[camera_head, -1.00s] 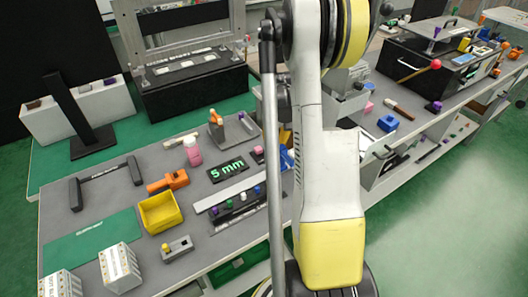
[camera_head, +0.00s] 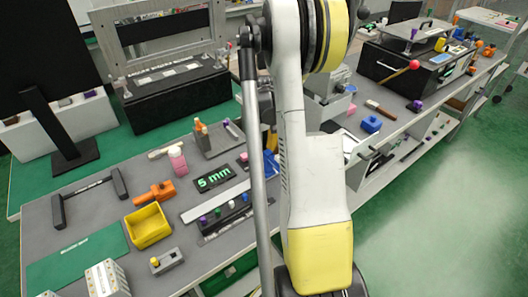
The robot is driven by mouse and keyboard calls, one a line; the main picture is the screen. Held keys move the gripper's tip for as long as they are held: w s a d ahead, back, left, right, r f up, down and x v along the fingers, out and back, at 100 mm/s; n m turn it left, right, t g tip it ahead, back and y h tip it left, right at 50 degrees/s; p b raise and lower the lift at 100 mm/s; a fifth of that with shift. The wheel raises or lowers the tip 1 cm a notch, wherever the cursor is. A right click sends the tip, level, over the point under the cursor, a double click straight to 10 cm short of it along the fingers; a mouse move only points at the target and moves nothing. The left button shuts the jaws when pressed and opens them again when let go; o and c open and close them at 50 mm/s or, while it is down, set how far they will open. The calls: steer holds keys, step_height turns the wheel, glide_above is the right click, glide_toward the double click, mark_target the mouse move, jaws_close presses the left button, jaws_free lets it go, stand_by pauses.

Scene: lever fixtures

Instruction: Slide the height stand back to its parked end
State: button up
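I cannot tell for certain which thing is the height stand. A black upright post on a flat black base (camera_head: 75,155) stands at the far left of the bench. A small dark plate reading "5 mm" in green (camera_head: 214,178) lies mid-bench, left of my arm. A grey block fixture with an orange part (camera_head: 216,142) stands behind that plate. My white and yellow arm fills the middle of the view. My gripper is not distinguishable; the arm and a grey rod cover that area.
A yellow bin (camera_head: 148,226), an orange clamp-like part (camera_head: 154,193) and a dark U-shaped handle (camera_head: 88,194) lie on the grey bench. A black box with a red-knobbed lever (camera_head: 413,65) stands at the right. The green floor at the lower right is clear.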

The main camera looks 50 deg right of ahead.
step_height(320, 180, up, 11)
stand_by(0.3)
stand_by(0.5)
